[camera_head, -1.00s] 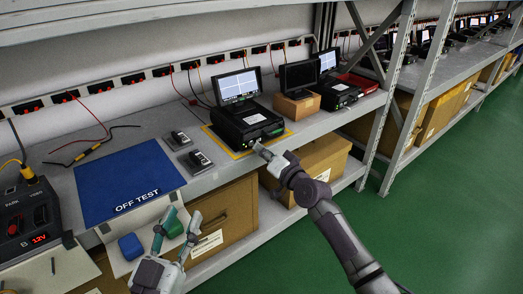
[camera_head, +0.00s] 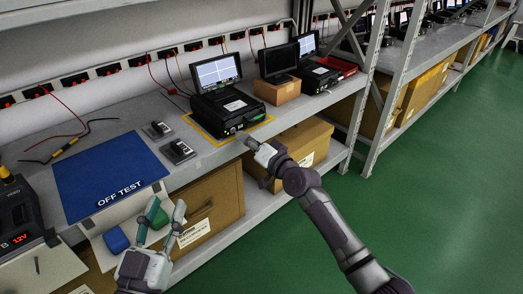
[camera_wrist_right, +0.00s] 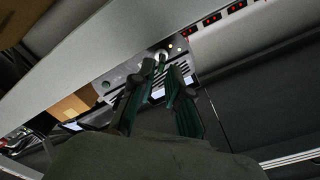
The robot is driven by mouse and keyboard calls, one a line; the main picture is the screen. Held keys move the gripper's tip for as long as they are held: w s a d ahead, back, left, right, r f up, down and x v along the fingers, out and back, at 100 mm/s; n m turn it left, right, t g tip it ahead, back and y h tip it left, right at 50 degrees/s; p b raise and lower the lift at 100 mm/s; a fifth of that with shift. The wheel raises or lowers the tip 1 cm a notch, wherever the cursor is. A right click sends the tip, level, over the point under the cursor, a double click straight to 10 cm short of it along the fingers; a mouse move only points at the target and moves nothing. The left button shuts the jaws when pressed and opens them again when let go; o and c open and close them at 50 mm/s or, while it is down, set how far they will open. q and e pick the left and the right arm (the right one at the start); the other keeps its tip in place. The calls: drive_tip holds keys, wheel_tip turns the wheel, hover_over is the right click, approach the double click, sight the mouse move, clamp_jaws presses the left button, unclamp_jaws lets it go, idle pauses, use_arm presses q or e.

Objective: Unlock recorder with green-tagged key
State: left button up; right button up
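The black recorder (camera_head: 228,112) with a lit screen (camera_head: 218,72) stands on the shelf inside a yellow outline. Its front panel (camera_wrist_right: 120,75), with a round silver lock (camera_wrist_right: 160,54), shows in the right wrist view. My right gripper (camera_head: 248,142) is just in front of and below the recorder's front. In its wrist view the fingers (camera_wrist_right: 159,72) point at the lock with a narrow gap between them; no green tag can be made out there. My left gripper (camera_head: 163,208) is open below the shelf edge. A green object (camera_head: 158,217) is partly hidden by its fingers.
A blue OFF TEST mat (camera_head: 105,175) and two small dark devices (camera_head: 178,151) lie left of the recorder. A blue object (camera_head: 116,240) is near my left gripper. A monitor on a cardboard box (camera_head: 277,91) is to the right. Cartons fill the lower shelf.

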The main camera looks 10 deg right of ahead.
drive_tip(key=v, duration=1)
drive_tip(key=shift+s+d, duration=0.1)
